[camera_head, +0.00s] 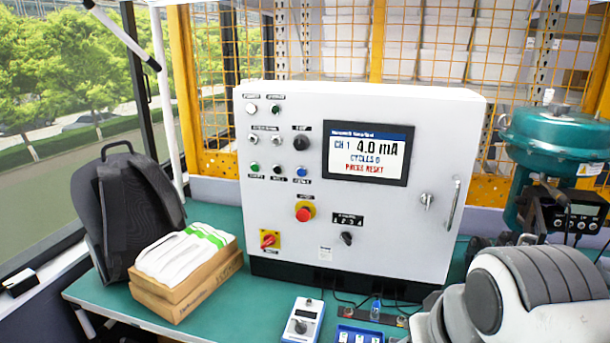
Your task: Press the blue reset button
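The blue reset button (301,172) is a small round button on the front of a white control cabinet (390,240). It sits at the right end of a row with a green button (254,167) and a black button (277,169). The cabinet's screen (368,152) reads "CH 1 4.0 mA", "CYCLES 0" and "PRESS RESET" in red. My arm shows as white and grey links at the lower right, in front of the cabinet's right side. My gripper is not in the picture. Nothing covers the blue button.
A red emergency stop (304,212), a black knob (301,142) and a red-yellow switch (269,240) surround the button. A green bench (225,312) holds a cardboard box (190,285), a backpack (125,210) and a handheld meter (303,320). A teal valve actuator (555,140) stands right.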

